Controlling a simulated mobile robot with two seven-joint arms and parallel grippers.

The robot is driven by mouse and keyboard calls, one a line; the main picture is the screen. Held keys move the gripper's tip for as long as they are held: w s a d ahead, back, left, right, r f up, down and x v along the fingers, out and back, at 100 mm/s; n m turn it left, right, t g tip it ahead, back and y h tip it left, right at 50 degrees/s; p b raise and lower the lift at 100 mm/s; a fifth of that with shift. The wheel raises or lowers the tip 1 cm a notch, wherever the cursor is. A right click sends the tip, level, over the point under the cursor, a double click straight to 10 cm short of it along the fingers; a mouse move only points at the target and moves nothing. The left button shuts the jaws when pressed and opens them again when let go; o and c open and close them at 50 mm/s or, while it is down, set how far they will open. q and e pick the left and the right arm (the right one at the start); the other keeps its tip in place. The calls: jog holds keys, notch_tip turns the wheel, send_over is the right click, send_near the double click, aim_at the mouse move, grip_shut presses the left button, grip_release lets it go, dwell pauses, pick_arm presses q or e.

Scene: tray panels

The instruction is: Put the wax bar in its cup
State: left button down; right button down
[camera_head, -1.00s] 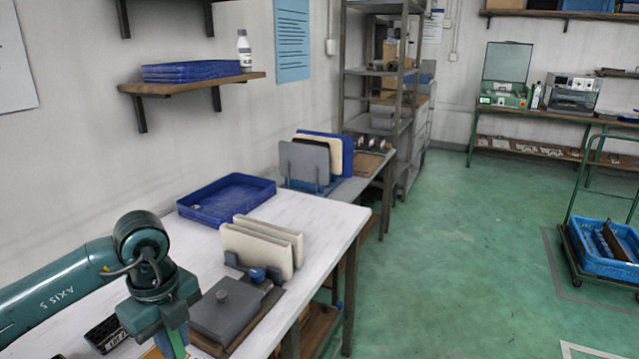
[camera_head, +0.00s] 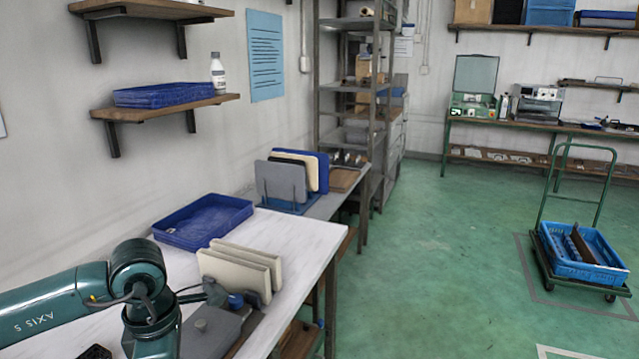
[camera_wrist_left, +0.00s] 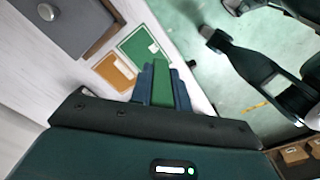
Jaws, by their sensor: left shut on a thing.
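My left gripper (camera_wrist_left: 160,88) is shut on a narrow green bar (camera_wrist_left: 162,90) in the left wrist view; it appears to be the wax bar. The bar points away from the camera between the two dark blue fingers. Beyond its tip a green panel with a pale outline (camera_wrist_left: 143,46) lies on the table, with an orange panel (camera_wrist_left: 115,72) beside it. I cannot tell whether either panel is the cup, or whether the bar touches the green one. My right gripper is not identifiable.
A grey box with a round knob (camera_head: 208,338) stands near the panels.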

pick_arm(q)
jog(key=m, duration=0.5)
jog(key=shift+s+d+r, duration=0.2)
jog(key=shift+d+r, duration=0.1)
jog(key=shift+r, duration=0.05)
jog(key=m, duration=0.5)
jog(key=s+d+m+p, duration=0.1)
jog(key=m, duration=0.5)
jog(key=r+m+p, duration=0.1)
jog(key=m, duration=0.4)
jog(key=shift+s+d+m, duration=0.2)
jog(key=shift+s+m, duration=0.2)
